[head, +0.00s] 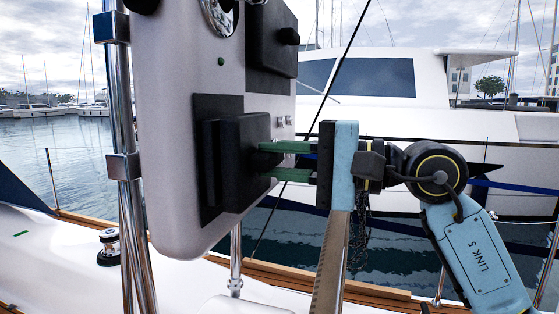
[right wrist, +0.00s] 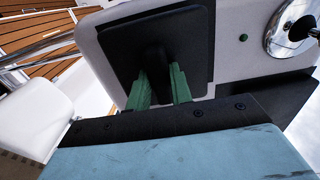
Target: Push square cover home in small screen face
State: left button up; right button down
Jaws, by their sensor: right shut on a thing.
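The black square cover (head: 240,160) is at the lower part of the grey instrument panel, in front of a dark square screen face (head: 217,103). The face shows above and left of the cover, and I cannot tell how deep the cover sits in it. In the right wrist view the cover (right wrist: 185,30) shows with its black knob (right wrist: 154,58). My right gripper (head: 267,161) comes from the right, its green fingers shut on the knob; they also show in the right wrist view (right wrist: 161,80). My left gripper is not in view.
The grey panel (head: 165,130) stands on chrome posts (head: 122,130). Above the cover is another black knobbed cover (head: 272,40), with a round chrome-rimmed opening (head: 220,15) beside it. Open space lies right of the panel.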

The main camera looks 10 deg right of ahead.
aim_at(277, 160)
jog(key=shift+b, duration=0.35)
jog(key=shift+x, duration=1.5)
jog(key=c, duration=1.2)
grip_release()
jog(key=shift+o, duration=0.2)
jog(key=shift+s+d, duration=0.1)
jog(key=b+v, duration=0.3)
jog(key=v, duration=1)
